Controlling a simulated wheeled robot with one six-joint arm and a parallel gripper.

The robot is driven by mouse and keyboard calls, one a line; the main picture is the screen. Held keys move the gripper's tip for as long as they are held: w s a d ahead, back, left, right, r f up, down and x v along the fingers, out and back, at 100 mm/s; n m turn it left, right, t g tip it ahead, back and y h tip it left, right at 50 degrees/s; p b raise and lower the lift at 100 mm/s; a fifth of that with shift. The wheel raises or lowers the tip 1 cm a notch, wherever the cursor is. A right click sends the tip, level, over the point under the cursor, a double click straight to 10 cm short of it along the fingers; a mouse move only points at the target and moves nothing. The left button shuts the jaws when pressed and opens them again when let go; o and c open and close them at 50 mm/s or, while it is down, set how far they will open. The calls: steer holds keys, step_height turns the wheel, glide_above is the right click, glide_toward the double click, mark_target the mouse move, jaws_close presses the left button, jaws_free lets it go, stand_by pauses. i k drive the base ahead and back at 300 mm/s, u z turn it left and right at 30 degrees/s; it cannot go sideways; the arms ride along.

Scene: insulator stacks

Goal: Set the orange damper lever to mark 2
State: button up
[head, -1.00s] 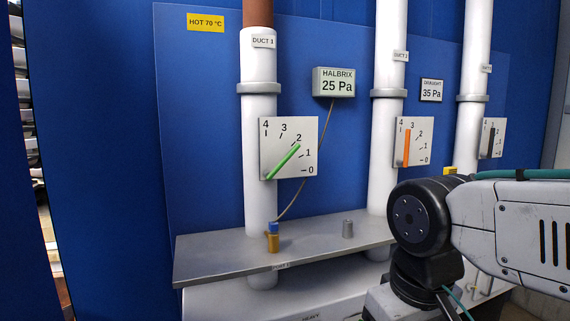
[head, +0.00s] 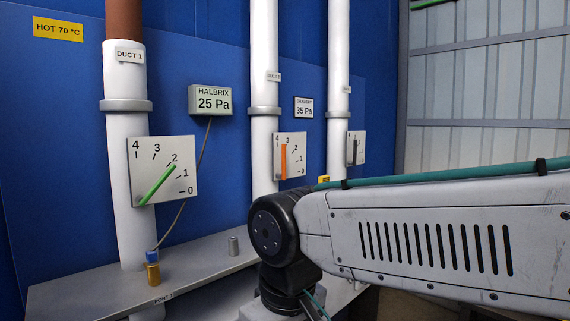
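The orange damper lever (head: 284,162) is on a square white dial plate (head: 301,172) on the middle white duct. It stands almost upright, with its top near the 4 and 3 end of the scale; the exact mark is too small to tell. The plate's numbers run from 4 at upper left down to 0 at lower right. My gripper is outside the view.
A green lever (head: 157,185) on the left duct points at about 2. A dark lever (head: 354,151) is on the right duct. A display (head: 211,101) reads 25 Pa.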

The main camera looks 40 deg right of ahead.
mark_target(283, 176)
steer(key=z, duration=0.2)
steer(key=i, duration=0.9)
steer(key=z, duration=0.45)
